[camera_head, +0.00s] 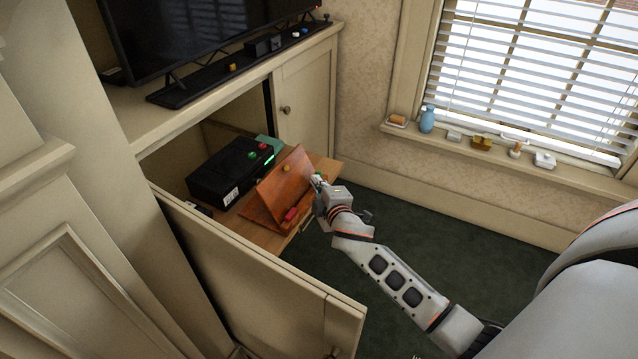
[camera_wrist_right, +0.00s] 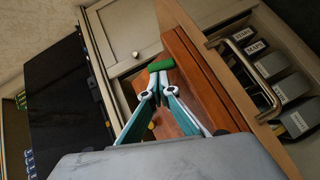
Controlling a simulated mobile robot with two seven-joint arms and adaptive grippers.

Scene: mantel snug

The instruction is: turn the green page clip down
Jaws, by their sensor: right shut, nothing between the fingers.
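The green page clip (camera_wrist_right: 160,65) shows in the right wrist view, right at the fingertips of my right gripper (camera_wrist_right: 159,76). The fingers are shut together with nothing between them, and their tips touch or nearly touch the clip. The clip is on the edge of an orange-brown wooden stand (camera_wrist_right: 192,75), which also shows in the head view (camera_head: 281,191). In the head view my right gripper (camera_head: 318,181) is at the stand's right edge and hides most of the clip. My left gripper is not in view.
A yellow knob (camera_head: 286,168) and a red clip (camera_head: 291,214) are on the stand. A black box (camera_head: 228,172) with buttons sits beside it on the wooden shelf. An open cabinet door (camera_head: 260,280) stands in front. Floor to the right is clear.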

